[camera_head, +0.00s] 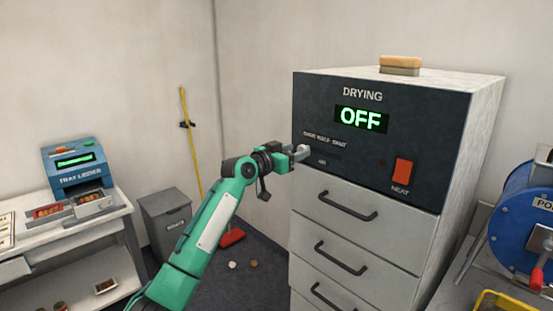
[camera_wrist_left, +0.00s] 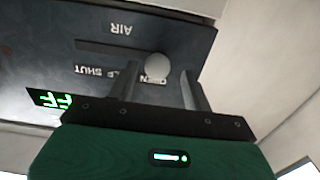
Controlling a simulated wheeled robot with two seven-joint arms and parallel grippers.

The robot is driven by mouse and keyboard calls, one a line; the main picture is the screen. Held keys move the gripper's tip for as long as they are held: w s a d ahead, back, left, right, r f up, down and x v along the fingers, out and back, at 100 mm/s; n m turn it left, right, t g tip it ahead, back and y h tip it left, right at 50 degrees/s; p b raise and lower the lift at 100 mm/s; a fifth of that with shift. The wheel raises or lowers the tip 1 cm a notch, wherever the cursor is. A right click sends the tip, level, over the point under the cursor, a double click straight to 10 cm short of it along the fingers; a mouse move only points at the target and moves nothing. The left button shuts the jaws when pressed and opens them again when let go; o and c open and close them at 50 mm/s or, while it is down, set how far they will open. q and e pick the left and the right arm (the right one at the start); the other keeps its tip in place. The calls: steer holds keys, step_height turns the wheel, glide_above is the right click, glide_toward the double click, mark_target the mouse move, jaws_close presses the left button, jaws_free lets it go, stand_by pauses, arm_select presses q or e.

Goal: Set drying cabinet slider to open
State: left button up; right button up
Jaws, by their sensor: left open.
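The drying cabinet (camera_head: 385,130) has a dark front panel with a green OFF display and a horizontal slider slot (camera_head: 327,156). The pale round slider knob (camera_head: 304,149) is at the slot's left end in the head view. In the upside-down left wrist view the knob (camera_wrist_left: 156,66) is beside the OPEN label, with SHUT towards the slot's other end. My left gripper (camera_head: 298,155) is at the panel. Its fingers (camera_wrist_left: 159,85) are open, one on each side of the knob, with a visible gap. My right gripper is not in view.
A red HEAT switch (camera_head: 403,172) is on the panel's right. Drawers with black handles (camera_head: 347,205) lie below. A sponge-like block (camera_head: 400,64) sits on top. A tray machine (camera_head: 77,168) and grey bin (camera_head: 168,222) stand left; a blue drum (camera_head: 525,220) stands right.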

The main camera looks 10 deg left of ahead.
arm_select(q)
steer(key=b+v, duration=0.3)
steer(key=v, duration=1)
steer(key=shift+a+b, duration=0.2)
steer(key=shift+b, duration=0.15)
